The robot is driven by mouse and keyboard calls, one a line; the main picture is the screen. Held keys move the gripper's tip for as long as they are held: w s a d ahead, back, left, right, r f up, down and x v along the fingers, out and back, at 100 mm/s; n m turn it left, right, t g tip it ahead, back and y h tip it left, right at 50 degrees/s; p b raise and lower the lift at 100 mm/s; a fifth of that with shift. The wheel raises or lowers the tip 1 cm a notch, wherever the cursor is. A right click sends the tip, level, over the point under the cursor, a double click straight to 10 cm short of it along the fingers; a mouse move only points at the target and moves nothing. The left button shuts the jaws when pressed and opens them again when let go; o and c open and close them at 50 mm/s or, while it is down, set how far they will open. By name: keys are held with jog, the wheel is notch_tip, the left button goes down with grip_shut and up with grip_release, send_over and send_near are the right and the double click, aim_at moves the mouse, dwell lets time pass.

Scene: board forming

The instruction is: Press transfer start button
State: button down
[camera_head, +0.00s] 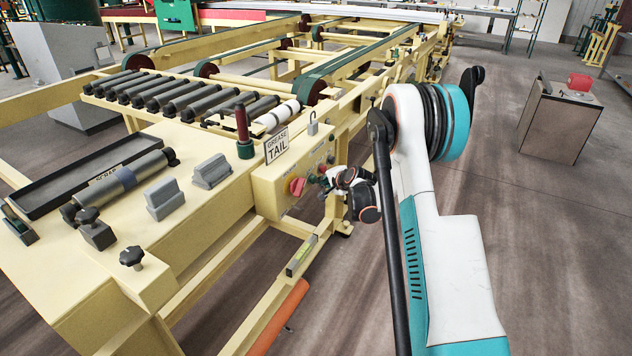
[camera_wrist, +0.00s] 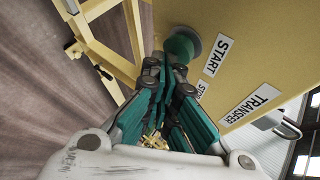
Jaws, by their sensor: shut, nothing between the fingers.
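The yellow control box (camera_head: 265,191) stands at the right end of the yellow machine frame. In the wrist view a green round button (camera_wrist: 182,44) sits on its yellow face beside a START label (camera_wrist: 217,57). A STOP label (camera_wrist: 201,89) is partly covered by my fingers, and a TRANSFER label (camera_wrist: 249,104) is to the right. My gripper (camera_wrist: 169,62) is shut and empty, its tips just below the green button in the picture. I cannot tell whether they touch it. In the head view my gripper (camera_head: 327,183) is at the box's button face, partly hidden by my wrist.
A red knob (camera_head: 297,186) stands out from the box face. A GREASE TAIL sign (camera_head: 276,147), a padlock (camera_head: 312,124) and a dark red handle (camera_head: 242,124) are on or near the box. Rollers (camera_head: 185,97) lie behind.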

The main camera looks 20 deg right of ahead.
jog(key=shift+s, duration=0.1)
dwell(0.3)
jog(key=shift+s+d, duration=0.45)
jog(key=shift+s, duration=0.15)
jog(key=shift+s+d, duration=0.1)
jog(key=shift+s+d, duration=0.9)
jog(key=shift+s, duration=0.25)
jog(key=shift+s+d, duration=0.9)
jog(key=shift+s, duration=0.25)
